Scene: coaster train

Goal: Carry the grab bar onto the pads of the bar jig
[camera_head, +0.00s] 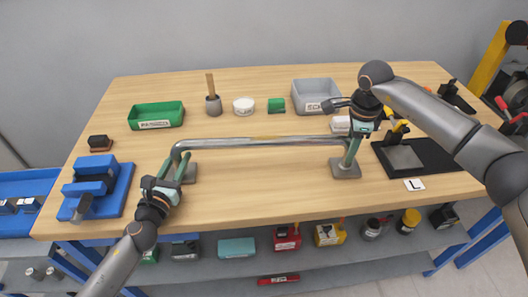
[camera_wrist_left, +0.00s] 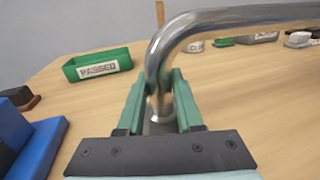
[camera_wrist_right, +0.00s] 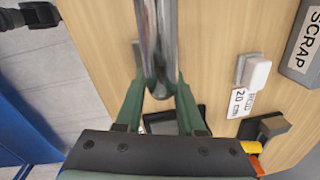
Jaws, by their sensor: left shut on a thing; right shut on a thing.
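The grab bar (camera_head: 262,141) is a long chrome bar lying across the middle of the table, with a bend at each end. My left gripper (camera_head: 178,165) is shut on its left end; the bend also shows in the left wrist view (camera_wrist_left: 185,35). My right gripper (camera_head: 351,150) is shut on its right end, with the chrome also seen in the right wrist view (camera_wrist_right: 157,40). A grey square pad (camera_head: 345,171) is under the right end and another (camera_head: 190,174) under the left, partly hidden by my fingers. I cannot tell whether the bar touches them.
A blue fixture (camera_head: 118,203) stands at the table's left. A green tray (camera_head: 140,110), a holder (camera_head: 213,105), a white round item (camera_head: 243,106), a green block (camera_head: 276,105) and a grey scrap bin (camera_head: 315,88) stand behind the bar. A black plate (camera_head: 435,154) lies right. The front middle is clear.

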